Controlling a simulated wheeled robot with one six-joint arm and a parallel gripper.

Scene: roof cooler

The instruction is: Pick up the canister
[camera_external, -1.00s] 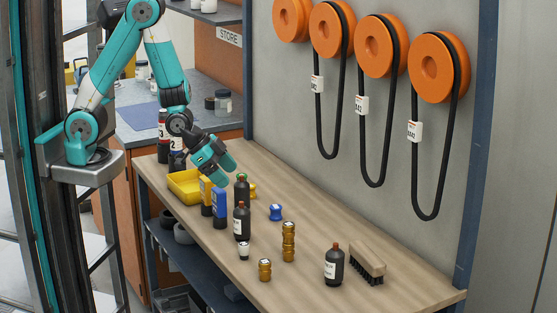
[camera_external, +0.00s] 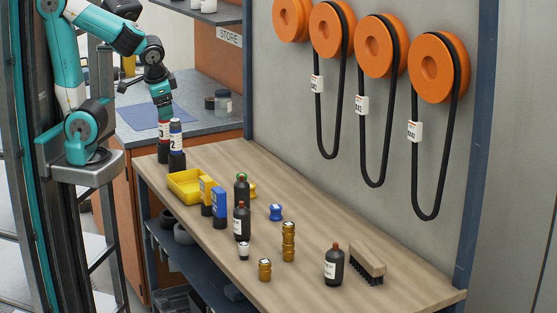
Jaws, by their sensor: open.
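Two upright canister-like cylinders stand side by side at the far left corner of the wooden bench (camera_external: 300,205). One is marked 3 (camera_external: 163,140) and has a dark body, a red band and a white label. The other, marked 2 (camera_external: 176,142), stands slightly nearer and partly overlaps it. Which of them is the canister I cannot tell. My gripper (camera_external: 165,116) is open and points down just above or behind their tops. Its fingertips are small and partly hidden, so contact is unclear.
The bench's back right is clear.

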